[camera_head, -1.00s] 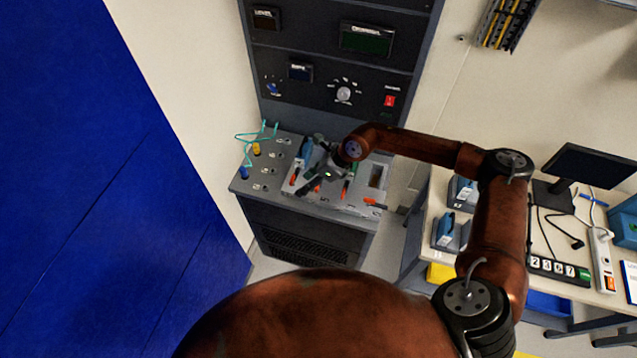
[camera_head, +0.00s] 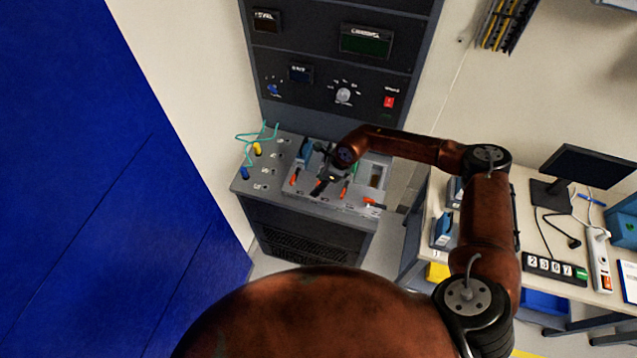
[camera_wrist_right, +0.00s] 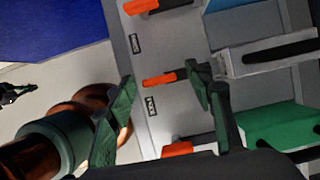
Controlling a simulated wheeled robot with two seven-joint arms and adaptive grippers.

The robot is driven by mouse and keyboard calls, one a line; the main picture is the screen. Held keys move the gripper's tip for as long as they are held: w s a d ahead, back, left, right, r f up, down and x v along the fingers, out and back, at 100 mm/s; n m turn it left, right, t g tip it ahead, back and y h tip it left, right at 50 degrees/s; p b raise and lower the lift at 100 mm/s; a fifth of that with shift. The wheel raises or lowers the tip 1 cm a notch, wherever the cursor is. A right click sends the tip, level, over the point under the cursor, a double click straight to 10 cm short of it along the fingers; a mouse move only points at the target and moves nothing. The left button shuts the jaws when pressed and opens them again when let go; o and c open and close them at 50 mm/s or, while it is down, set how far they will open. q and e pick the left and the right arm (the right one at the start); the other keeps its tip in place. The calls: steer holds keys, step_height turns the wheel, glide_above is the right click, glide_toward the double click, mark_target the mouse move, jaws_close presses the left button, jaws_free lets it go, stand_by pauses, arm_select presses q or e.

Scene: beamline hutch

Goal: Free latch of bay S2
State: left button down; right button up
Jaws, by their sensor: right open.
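The bay panel (camera_head: 328,206) is the sloped grey top of the console. It carries several orange latches. The middle latch (camera_wrist_right: 160,79), probably that of bay S2, lies between my right gripper's (camera_wrist_right: 164,78) dark green fingers in the wrist view. The right finger is close to the latch's inner end; I cannot tell if they touch. The label below it is too blurred to read surely. In the head view my right gripper (camera_head: 324,183) is over the middle bay and partly hides it. It is open. My left gripper does not show in the head view.
A blue module (camera_head: 305,149) is left of the middle bay and a green module (camera_wrist_right: 268,130) is on its other side. Neighbouring orange latches (camera_head: 293,178) (camera_head: 345,189) are close by. Teal cables (camera_head: 257,134) lie on the console's left. A workbench (camera_head: 432,205) stands at right.

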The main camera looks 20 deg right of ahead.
steer(key=shift+c, duration=0.4)
steer(key=c, duration=1.1)
